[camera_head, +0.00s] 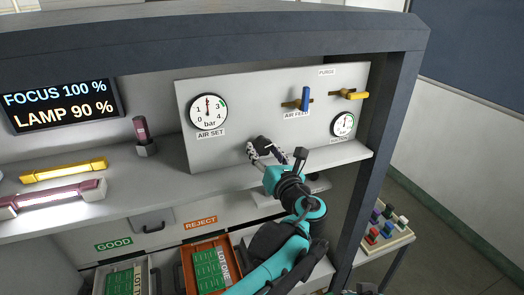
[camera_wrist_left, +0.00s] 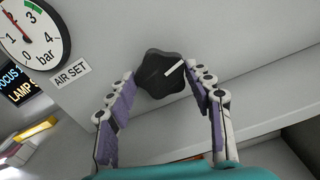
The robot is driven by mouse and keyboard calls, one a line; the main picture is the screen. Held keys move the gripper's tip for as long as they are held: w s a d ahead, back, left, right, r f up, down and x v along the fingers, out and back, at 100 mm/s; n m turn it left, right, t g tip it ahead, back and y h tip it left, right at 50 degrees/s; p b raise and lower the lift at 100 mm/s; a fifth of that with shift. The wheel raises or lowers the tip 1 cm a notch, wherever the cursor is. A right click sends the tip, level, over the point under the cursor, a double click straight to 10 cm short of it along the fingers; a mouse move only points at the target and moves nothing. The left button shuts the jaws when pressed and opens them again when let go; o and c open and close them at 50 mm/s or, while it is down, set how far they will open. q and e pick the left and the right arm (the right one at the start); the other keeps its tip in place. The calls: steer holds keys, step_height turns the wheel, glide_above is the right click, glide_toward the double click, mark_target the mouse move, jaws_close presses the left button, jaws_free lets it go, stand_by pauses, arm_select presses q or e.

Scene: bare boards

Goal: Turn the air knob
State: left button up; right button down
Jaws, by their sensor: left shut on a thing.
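The black lobed air knob (camera_wrist_left: 156,76) sits on the grey panel, with a white pointer line towards the upper right. It also shows in the head view (camera_head: 260,143), partly covered by the fingers. My left gripper (camera_head: 268,152) is shut on the knob, its two purple-padded fingers at either side of it in the left wrist view (camera_wrist_left: 164,88). The AIR SET gauge (camera_head: 207,112), marked in bar, is left of and above the knob. Its red needle points nearly straight up in the head view. My right gripper is not in view.
A blue-handled AIR FEED valve (camera_head: 305,98), a yellow PURGE lever (camera_head: 350,94) and a smaller gauge (camera_head: 343,124) are on the panel's right. A shelf (camera_head: 200,180) runs below. A dark post (camera_head: 390,110) stands at the right.

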arm_select(q)
steer(key=shift+m, duration=0.9)
steer(key=o, duration=1)
steer(key=shift+d, duration=0.1)
steer(key=shift+c, duration=0.2)
steer(key=shift+o, duration=0.5)
steer(key=shift+w, duration=0.1)
steer(key=v, duration=0.6)
